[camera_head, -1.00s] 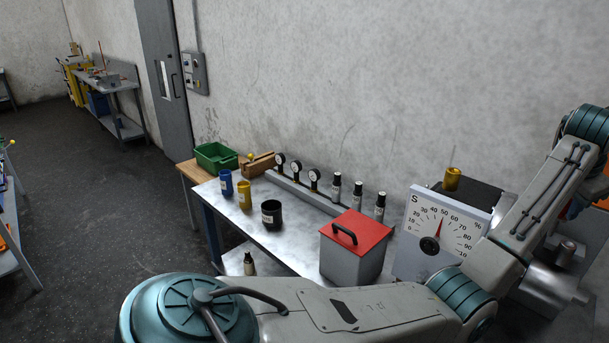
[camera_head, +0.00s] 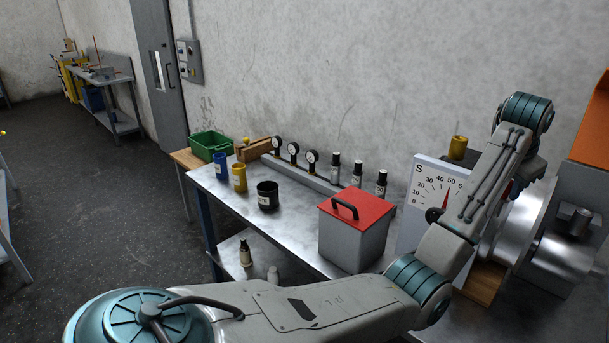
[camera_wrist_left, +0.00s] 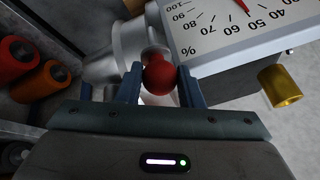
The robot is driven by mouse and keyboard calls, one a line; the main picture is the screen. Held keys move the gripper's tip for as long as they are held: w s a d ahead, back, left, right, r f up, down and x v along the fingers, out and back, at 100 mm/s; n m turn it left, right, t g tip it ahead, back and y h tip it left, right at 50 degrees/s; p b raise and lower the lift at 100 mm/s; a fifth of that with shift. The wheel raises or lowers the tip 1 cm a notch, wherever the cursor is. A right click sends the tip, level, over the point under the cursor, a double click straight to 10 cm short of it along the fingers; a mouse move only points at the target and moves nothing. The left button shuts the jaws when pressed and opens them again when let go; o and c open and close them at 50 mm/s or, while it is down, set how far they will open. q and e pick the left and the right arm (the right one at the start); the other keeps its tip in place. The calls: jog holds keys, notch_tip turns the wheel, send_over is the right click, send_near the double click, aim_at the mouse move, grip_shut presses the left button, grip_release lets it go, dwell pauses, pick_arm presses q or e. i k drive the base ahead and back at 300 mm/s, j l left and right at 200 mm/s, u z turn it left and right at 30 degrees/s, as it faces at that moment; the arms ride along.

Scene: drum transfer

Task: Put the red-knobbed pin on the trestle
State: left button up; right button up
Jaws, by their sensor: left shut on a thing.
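In the left wrist view, my left gripper (camera_wrist_left: 160,70) is shut on the round red knob (camera_wrist_left: 159,79) of the pin. The knob sits between the two blue-grey fingers, and the pin's shaft is hidden behind it. A metal cylindrical part lies behind the knob; I cannot tell whether the pin touches it. In the head view my left arm reaches to the right, past the dial, and hides its own hand. A wooden stand (camera_head: 257,150) with a yellow knob at the bench's far end may be the trestle. My right gripper is out of view.
The white dial box (camera_head: 426,200) and a big metal drum (camera_head: 513,222) stand by my left arm. A red-lidded box (camera_head: 355,232), blue, yellow and black cups, bottles and small gauges stand on the bench (camera_head: 300,224). A green bin (camera_head: 209,145) is at the far end.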

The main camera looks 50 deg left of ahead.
aim_at(283, 211)
jog(key=i+j+u, duration=0.15)
jog(key=u, duration=0.2)
jog(key=i+j+u, duration=0.4)
jog(key=u, duration=0.25)
